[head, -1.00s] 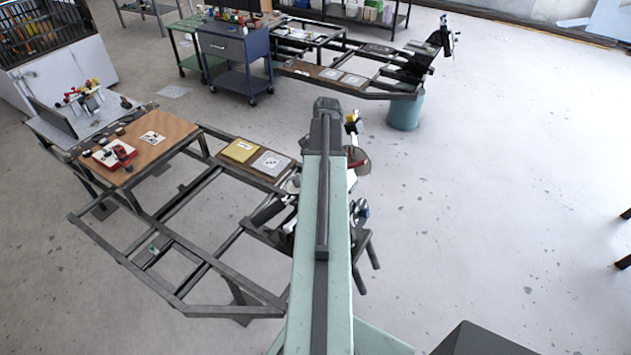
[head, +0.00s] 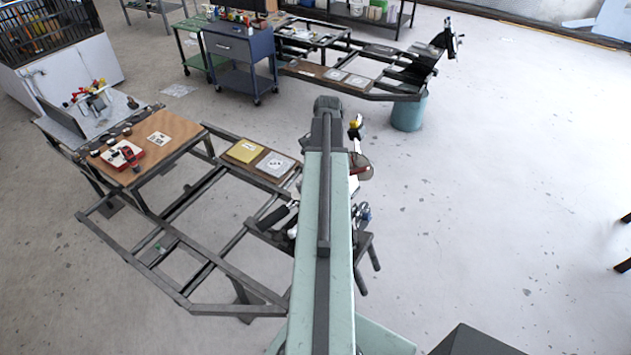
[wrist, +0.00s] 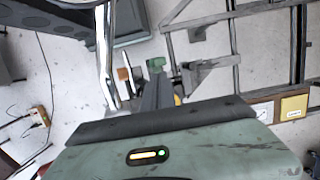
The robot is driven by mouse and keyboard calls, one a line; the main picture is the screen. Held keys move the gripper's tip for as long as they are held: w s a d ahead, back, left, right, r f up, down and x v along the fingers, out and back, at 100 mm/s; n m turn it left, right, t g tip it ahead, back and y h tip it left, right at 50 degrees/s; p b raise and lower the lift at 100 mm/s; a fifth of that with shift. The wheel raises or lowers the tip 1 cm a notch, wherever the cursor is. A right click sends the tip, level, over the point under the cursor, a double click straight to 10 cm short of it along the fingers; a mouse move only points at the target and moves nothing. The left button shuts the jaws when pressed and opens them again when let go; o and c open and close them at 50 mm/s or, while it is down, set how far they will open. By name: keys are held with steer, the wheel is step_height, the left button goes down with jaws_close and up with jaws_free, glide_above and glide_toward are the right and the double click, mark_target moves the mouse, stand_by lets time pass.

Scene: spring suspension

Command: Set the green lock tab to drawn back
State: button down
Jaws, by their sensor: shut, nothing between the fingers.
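My gripper (wrist: 158,82) shows in the wrist view as two dark fingers close together, shut and empty, reaching out past the grey-green housing. A small green piece (wrist: 156,63) shows just beyond the fingertips, beside dark metal parts. It could be the green lock tab, but its position is too small to read. No contact between it and the fingers can be made out. In the head view my gripper is not discernible; my arm covers part of the suspension parts (head: 283,222). A tiny green spot (head: 158,247) shows on the near frame; I cannot tell what it is.
A dark chassis frame (head: 185,300) lies left of my arm, with a wooden-topped bench (head: 185,128) behind it. A blue cart (head: 240,50) and a second chassis on a teal drum (head: 408,112) stand farther back. Floor (head: 510,190) on the right is clear.

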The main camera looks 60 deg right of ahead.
steer(key=p+v, duration=0.1)
steer(key=v, duration=0.1)
steer(key=p+v, duration=0.1)
steer(key=v, duration=0.1)
steer(key=p+v, duration=0.1)
steer(key=p, duration=0.1)
steer(key=shift+s+d+r, duration=0.15)
steer(key=shift+d+r, duration=0.15)
steer(key=shift+d, duration=0.1)
steer(key=w+a+f+n+g+b, duration=0.1)
steer(key=w+a+f+n+b, duration=0.2)
steer(key=w+a, duration=0.65)
steer(key=w+a+f+n+b, duration=0.2)
steer(key=w+a+f+b, duration=0.1)
steer(key=w+a, duration=0.7)
steer(key=w+a+f+n+h+b, duration=0.1)
steer(key=a+n, duration=0.3)
steer(key=a, duration=0.6)
steer(key=w+a+f+n+h+b, duration=0.1)
steer(key=a+f+n+b, duration=0.2)
steer(key=a, duration=0.7)
steer(key=w+a+f+n+t+b, duration=0.1)
steer(key=a+f+n+b, duration=0.1)
steer(key=a+n, duration=0.4)
steer(key=a, duration=0.4)
steer(key=shift+w+a+f+h, duration=0.2)
steer(key=shift+a+f+h, duration=0.1)
steer(key=shift+f+h, duration=0.1)
